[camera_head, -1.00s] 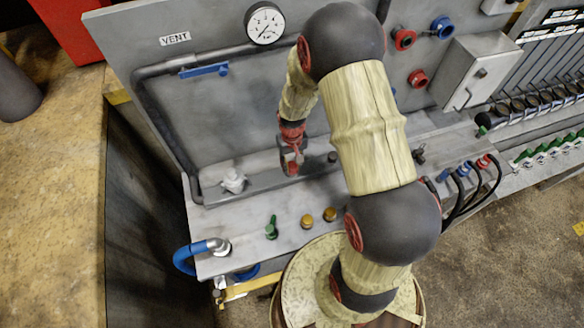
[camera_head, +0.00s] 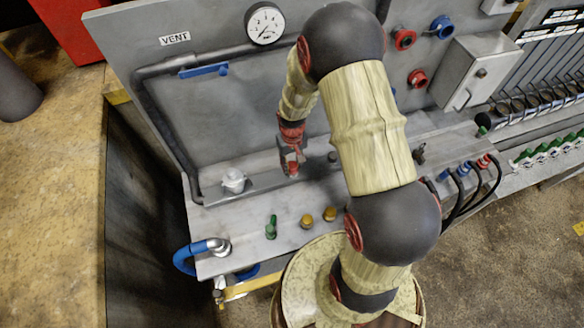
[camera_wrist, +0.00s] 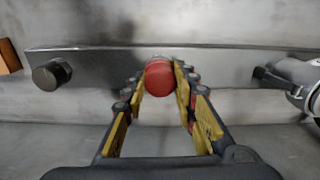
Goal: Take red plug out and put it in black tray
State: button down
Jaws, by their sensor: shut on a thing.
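The red plug (camera_wrist: 160,78) shows in the wrist view as a round red cap at the grey ledge, between my fingertips. My gripper (camera_wrist: 159,86) is shut on it, with a yellow-padded finger on each side. In the head view the red plug (camera_head: 293,170) is a small red spot under my gripper (camera_head: 292,167), near the ledge at the back of the grey bench. I cannot tell whether the plug is still seated. I cannot make out a black tray in either view.
A dark knob (camera_wrist: 52,74) is left on the ledge in the wrist view; a white valve (camera_head: 233,181) stands left of my gripper in the head view. The grey panel (camera_head: 255,85) rises behind.

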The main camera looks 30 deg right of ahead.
jog(key=n, duration=0.4)
jog(key=shift+n, duration=0.3)
jog(key=n, duration=0.5)
dwell(0.3)
jog(key=n, duration=0.5)
jog(key=shift+n, duration=0.4)
jog(key=n, duration=0.4)
jog(key=shift+n, duration=0.4)
